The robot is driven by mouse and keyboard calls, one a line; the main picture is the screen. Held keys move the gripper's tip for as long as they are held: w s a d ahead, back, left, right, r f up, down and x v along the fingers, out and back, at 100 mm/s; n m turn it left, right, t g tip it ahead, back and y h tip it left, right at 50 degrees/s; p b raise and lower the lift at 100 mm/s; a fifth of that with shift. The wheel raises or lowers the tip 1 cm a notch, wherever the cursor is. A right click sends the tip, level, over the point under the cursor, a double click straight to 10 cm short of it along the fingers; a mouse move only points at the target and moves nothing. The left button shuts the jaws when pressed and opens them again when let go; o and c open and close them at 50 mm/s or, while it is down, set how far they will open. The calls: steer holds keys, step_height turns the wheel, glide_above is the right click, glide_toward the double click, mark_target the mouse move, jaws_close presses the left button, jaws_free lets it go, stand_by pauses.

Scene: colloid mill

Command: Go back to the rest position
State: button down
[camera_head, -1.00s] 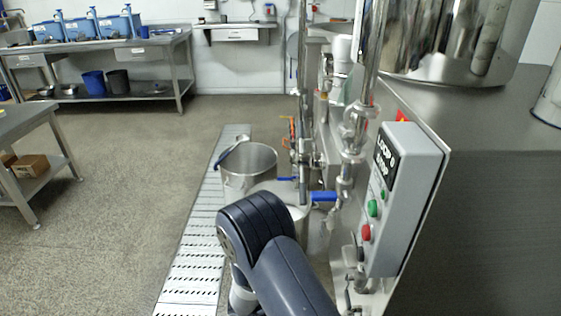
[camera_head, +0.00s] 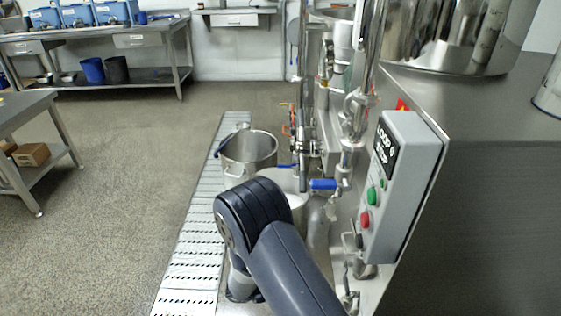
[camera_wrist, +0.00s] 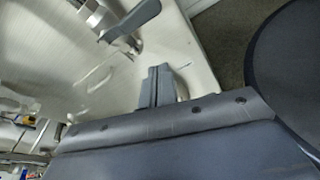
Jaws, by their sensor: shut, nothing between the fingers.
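My gripper (camera_wrist: 158,86) shows in the wrist view with its two grey fingers together and nothing between them. It is beside a pale metal surface (camera_wrist: 110,75) with a dark lever handle (camera_wrist: 130,20) above and left of the fingers. In the head view my gripper is hidden behind my arm, which is bent in front of the mill. The mill's control box (camera_head: 402,185) with green and red buttons is to the right of my arm. A blue-handled valve (camera_head: 322,184) is just above my arm.
A steel pot (camera_head: 249,152) with a utensil at its rim stands beyond my arm, by the perforated floor drain (camera_head: 190,255). A steel table (camera_head: 30,112) is at left and a workbench (camera_head: 140,75) behind. The floor (camera_head: 110,200) between is open.

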steer(key=w+d+f+m+t+h+b, duration=0.2)
steer(key=w+d+m+t+b, duration=0.2)
steer(key=w+m+b, duration=0.4)
steer(key=shift+d+m+t+h+b, duration=0.25)
steer(key=shift+m+b, duration=0.65)
steer(key=shift+m, duration=1.2)
steer(key=shift+s+a+f, duration=0.1)
steer(key=shift+f, duration=0.05)
